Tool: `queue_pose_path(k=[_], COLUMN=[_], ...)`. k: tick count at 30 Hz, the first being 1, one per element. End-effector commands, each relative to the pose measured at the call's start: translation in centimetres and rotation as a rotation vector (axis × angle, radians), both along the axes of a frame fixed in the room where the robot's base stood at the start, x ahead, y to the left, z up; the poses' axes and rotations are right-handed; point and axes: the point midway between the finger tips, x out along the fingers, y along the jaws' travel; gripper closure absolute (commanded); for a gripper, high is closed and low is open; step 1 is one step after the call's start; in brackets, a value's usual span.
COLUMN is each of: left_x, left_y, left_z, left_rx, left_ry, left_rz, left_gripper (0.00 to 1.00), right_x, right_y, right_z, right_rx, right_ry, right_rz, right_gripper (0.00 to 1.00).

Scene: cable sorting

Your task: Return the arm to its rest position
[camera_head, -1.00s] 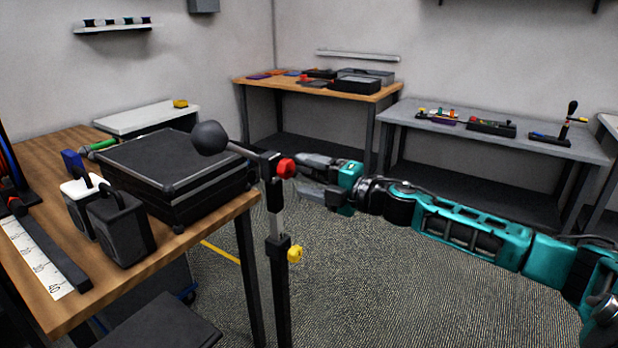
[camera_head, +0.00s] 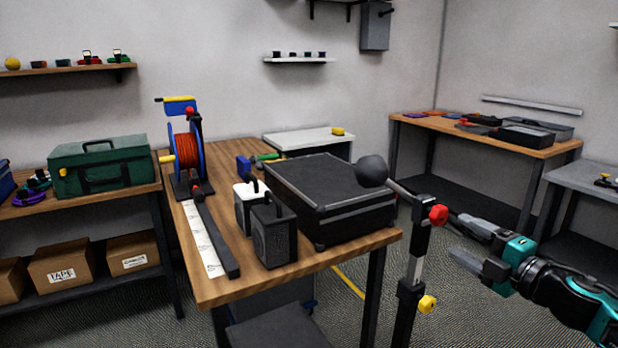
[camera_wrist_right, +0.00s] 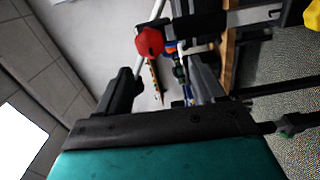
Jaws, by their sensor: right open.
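My right gripper (camera_head: 472,246) is at the right in the head view, open, with nothing between its fingers. It points left toward a black stand (camera_head: 412,262) with a red knob (camera_head: 438,214), a yellow knob (camera_head: 427,304) and a dark ball (camera_head: 371,171) on its arm. The gripper is beside the stand; I cannot tell the exact gap. In the right wrist view the open fingers (camera_wrist_right: 160,90) show, with the red knob (camera_wrist_right: 149,42) beyond them. My left gripper is not in view.
A wooden table (camera_head: 215,290) holds a black case (camera_head: 330,190), two small boxes and an orange cable reel (camera_head: 187,150). A green toolbox (camera_head: 104,167) is on the left shelf. Another wooden table (camera_head: 560,152) stands at the back right. Carpet is open beneath the gripper.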

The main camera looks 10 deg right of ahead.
Motion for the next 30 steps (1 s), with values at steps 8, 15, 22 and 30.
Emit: queue_pose_path(k=[8,15,22,30], left_x=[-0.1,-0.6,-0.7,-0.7], left_y=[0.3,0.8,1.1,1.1], left_z=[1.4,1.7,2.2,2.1], left_rx=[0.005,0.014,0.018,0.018], left_ry=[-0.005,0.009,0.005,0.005], left_rz=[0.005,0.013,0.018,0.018], left_gripper=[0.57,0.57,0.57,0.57], right_x=[-7.0,-17.1,-23.8,-24.9], right_y=[8.1,13.9,16.8,17.2], right_z=[-13.2,-21.9,-25.2,-25.7], right_rx=[0.529,0.982,1.216,1.254], right_ry=[0.346,0.687,0.874,0.904], right_rz=[-0.135,-0.391,-0.580,-0.614], right_gripper=[0.32,0.32,0.32,0.32])
